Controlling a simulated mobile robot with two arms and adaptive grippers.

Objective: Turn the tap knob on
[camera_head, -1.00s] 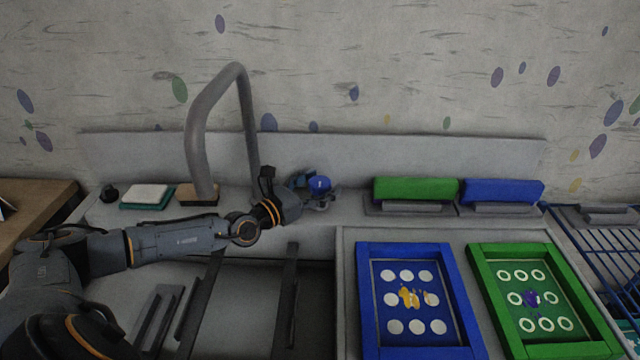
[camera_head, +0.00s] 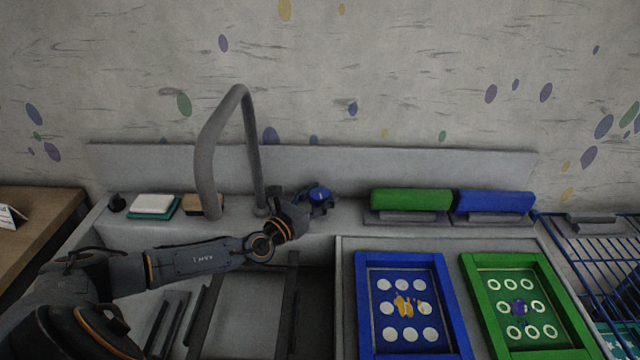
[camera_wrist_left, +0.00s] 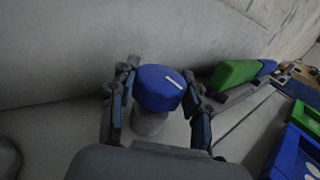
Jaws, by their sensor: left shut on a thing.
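The blue tap knob (camera_head: 319,193) stands on the back ledge of the sink, right of the tall grey tap spout (camera_head: 204,165). In the left wrist view the left gripper (camera_wrist_left: 160,95) is shut on the knob. My right gripper is not in view.
A white and teal sponge (camera_head: 153,206) lies left of the spout. Green (camera_head: 411,200) and blue (camera_head: 494,201) squeegee-like blocks stand right of the knob. A blue frame (camera_head: 447,306) and a green frame (camera_head: 556,301) lie in front. A blue rack (camera_head: 590,262) is at far right.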

